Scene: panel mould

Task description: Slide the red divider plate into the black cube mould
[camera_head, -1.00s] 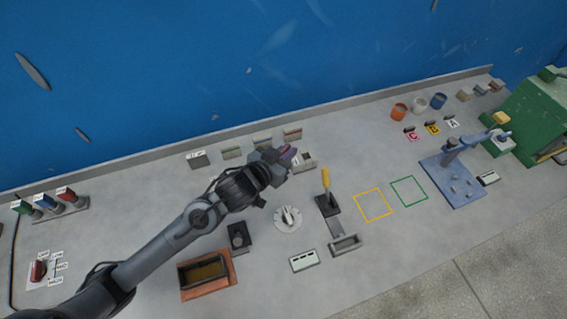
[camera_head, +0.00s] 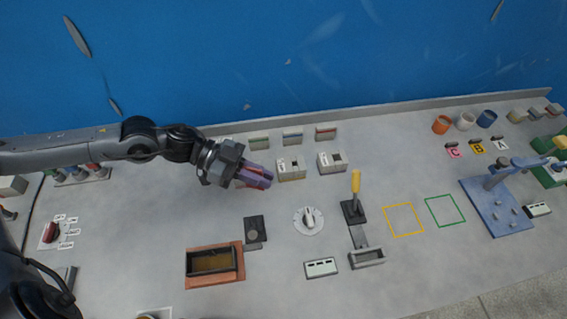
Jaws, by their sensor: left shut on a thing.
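My left gripper (camera_head: 256,176) is shut on a thin reddish piece, most likely the red divider plate (camera_head: 266,183). Only a little of it shows at the purplish fingertips. The gripper is over the table, just left of two small pale open blocks. The black cube mould (camera_head: 188,267) appears to be the black-rimmed open box on an orange-brown base, toward the front and below the gripper in the picture. Its floor looks brownish-yellow. The plate is apart from the mould. My right gripper is not in view.
The pale blocks (camera_head: 291,178) stand right of the gripper, with slotted holders (camera_head: 326,133) behind. A dark pad (camera_head: 255,232), a round dial (camera_head: 308,220) and a yellow-handled lever (camera_head: 355,184) stand near the mould. The table between gripper and mould is mostly clear.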

